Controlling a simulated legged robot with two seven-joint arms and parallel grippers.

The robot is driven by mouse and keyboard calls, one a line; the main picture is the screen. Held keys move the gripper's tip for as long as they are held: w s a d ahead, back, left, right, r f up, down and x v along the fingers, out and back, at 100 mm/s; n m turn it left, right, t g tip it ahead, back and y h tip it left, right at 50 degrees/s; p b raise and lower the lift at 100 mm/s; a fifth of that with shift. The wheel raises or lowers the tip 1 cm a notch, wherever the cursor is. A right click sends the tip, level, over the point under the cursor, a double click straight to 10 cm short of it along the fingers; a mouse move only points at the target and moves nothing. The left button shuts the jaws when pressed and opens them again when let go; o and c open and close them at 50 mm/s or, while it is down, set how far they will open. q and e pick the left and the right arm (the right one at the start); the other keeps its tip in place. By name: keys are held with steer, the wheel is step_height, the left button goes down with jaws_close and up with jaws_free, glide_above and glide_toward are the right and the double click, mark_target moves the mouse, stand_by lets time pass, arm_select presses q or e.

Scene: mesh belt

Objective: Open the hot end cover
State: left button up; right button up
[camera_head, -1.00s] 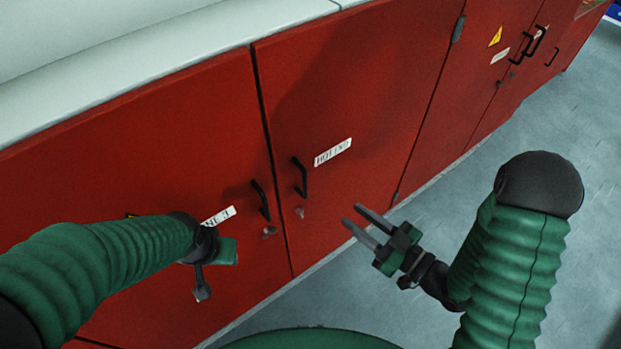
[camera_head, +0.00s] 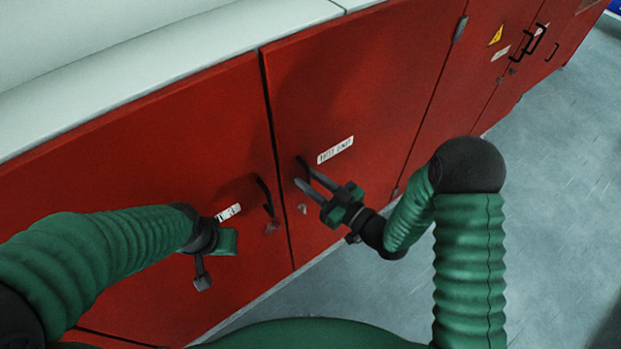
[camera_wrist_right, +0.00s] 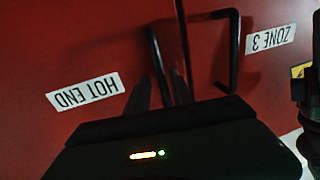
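The hot end cover (camera_head: 370,95) is a red door, closed, with a white HOT END label (camera_head: 335,150). Its black bar handle (camera_head: 300,163) is partly hidden behind my right gripper (camera_head: 306,177). In the right wrist view the label (camera_wrist_right: 84,92) appears upside down, and the handle (camera_wrist_right: 154,55) lines up between the two fingers of the right gripper (camera_wrist_right: 160,88). The fingers are apart; I cannot tell whether they touch the handle. My left gripper (camera_head: 202,278) hangs in front of the neighbouring door, its fingers seen too edge-on to read.
The neighbouring red door (camera_head: 140,150) has its own black handle (camera_head: 265,197), which also shows in the right wrist view (camera_wrist_right: 235,50) beside a ZONE 3 label (camera_wrist_right: 270,39). A keyed lock (camera_head: 302,209) sits below the hot end handle. The grey floor (camera_head: 540,210) at the right is clear.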

steer(key=shift+a, duration=0.45)
jaws_close()
steer(key=shift+d, duration=0.15)
stand_by(0.6)
